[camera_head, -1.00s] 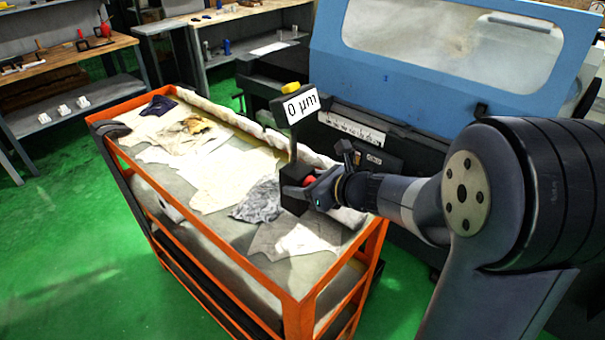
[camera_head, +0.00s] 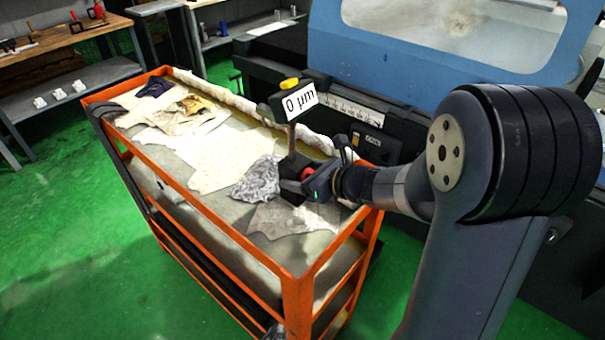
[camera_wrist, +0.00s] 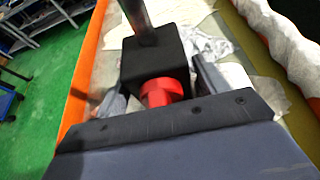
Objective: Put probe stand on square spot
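The probe stand has a black block base (camera_head: 291,187), a red knob, a rod and a display (camera_head: 299,102) reading "0 µm" with a yellow top. My gripper (camera_head: 305,184) is shut on its base, from the right side. In the wrist view my gripper's fingers (camera_wrist: 158,88) lie on both sides of the black block (camera_wrist: 153,58), with the red knob (camera_wrist: 162,91) between them. The stand is over the near right end of the orange cart; whether its base touches the surface I cannot tell. I cannot clearly make out a square spot.
The orange cart (camera_head: 222,238) carries a grey crumpled cloth (camera_head: 257,180) just left of the stand, and pale cloths (camera_head: 215,165) further back. A blue-hooded grinding machine (camera_head: 400,65) stands behind on the right. A workbench (camera_head: 60,40) is at the far left.

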